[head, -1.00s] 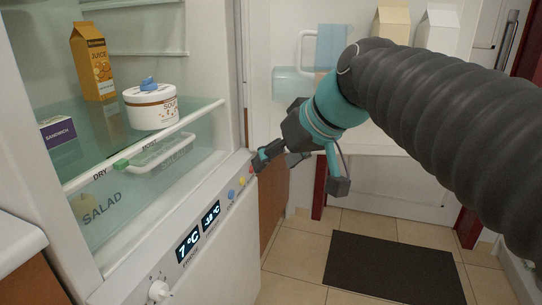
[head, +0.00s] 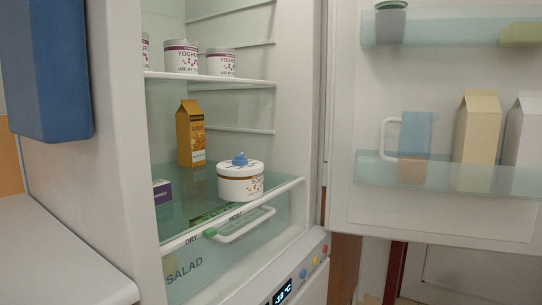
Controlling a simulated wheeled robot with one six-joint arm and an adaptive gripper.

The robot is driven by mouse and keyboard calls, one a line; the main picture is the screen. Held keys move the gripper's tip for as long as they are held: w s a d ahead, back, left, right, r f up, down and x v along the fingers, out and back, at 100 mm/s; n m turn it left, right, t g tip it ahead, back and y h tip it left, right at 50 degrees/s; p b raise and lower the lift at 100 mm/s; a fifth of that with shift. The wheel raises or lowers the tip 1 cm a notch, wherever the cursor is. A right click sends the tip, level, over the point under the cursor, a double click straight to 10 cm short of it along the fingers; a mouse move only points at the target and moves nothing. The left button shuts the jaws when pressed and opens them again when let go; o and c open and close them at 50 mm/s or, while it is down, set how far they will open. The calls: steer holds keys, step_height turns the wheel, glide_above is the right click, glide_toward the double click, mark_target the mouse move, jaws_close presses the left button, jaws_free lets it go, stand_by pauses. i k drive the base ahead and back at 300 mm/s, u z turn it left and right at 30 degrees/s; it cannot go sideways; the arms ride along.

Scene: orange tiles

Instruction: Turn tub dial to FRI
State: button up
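The white tub (head: 241,185) with a brown band and "SOUP" lettering stands upright on the glass shelf above the salad drawer. On its lid sits a small blue dial (head: 239,159). The day marks on the lid are too small to read, so I cannot tell where the dial points. My gripper and arm are not in view now.
An orange juice carton (head: 190,133) stands behind the tub to the left, and a purple sandwich box (head: 162,192) is at the shelf's left. Yoghurt tubs (head: 221,61) stand on the shelf above. The open fridge door (head: 440,215) is at right.

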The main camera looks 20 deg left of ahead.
mark_target(239, 160)
steer(key=z, duration=0.35)
steer(key=k, duration=0.45)
steer(key=z, duration=0.55)
steer(key=i, duration=0.75)
steer(key=u, duration=1)
steer(key=i, duration=0.6)
steer(key=u, duration=0.7)
